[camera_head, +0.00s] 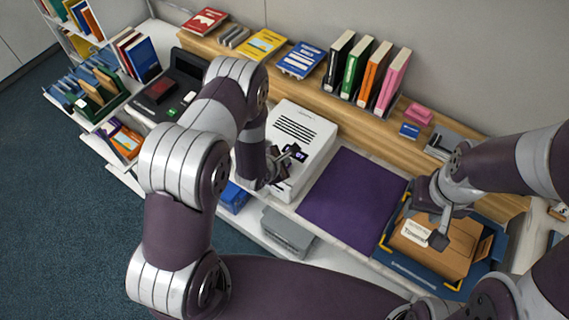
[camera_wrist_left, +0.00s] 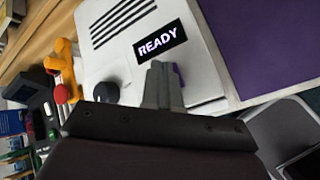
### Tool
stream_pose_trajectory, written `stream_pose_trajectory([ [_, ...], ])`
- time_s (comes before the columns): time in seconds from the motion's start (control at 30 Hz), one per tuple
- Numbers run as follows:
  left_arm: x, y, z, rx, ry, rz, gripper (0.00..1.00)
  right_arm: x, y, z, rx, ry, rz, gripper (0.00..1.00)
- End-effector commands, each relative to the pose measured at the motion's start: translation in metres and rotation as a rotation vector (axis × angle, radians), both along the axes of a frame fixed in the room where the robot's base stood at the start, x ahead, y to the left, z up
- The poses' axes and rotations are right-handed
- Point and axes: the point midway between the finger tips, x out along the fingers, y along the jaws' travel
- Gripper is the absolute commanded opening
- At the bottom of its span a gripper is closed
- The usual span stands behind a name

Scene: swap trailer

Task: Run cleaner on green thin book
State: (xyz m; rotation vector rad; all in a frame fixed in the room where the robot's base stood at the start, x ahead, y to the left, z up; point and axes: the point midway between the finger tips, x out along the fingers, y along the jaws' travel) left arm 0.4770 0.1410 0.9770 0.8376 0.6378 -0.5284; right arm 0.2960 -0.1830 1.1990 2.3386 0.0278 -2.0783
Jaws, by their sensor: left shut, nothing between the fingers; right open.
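The white cleaner machine (camera_head: 303,133) sits on the counter with dark vent slots on top. Its display reads READY in the left wrist view (camera_wrist_left: 160,43), and a black knob (camera_wrist_left: 106,92) is beside it. My left gripper (camera_head: 288,163) is shut and empty at the machine's front, near the display; its closed fingers (camera_wrist_left: 162,88) show just below the display. Whether they touch the machine I cannot tell. A thin green book (camera_head: 354,72) stands upright between black and orange books on the back ledge. My right gripper (camera_head: 432,220) is open above a cardboard box.
A bare purple mat (camera_head: 352,198) lies right of the machine. The open cardboard box (camera_head: 462,243) sits in a blue tray (camera_head: 412,271). Pink (camera_head: 392,80) and orange (camera_head: 375,70) books stand at the back. A dark device (camera_head: 165,95) and book bins are at left.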

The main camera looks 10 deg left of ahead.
Motion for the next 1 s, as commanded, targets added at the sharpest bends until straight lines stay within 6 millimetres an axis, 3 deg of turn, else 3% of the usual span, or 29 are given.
stream_pose_trajectory([
  [1.0, -0.0001, 0.0, -0.0094, 0.0, 0.0, 0.0, 0.0, 0.0001, 0.0, -0.0081, 0.0, 0.0, 0.0, 0.43],
])
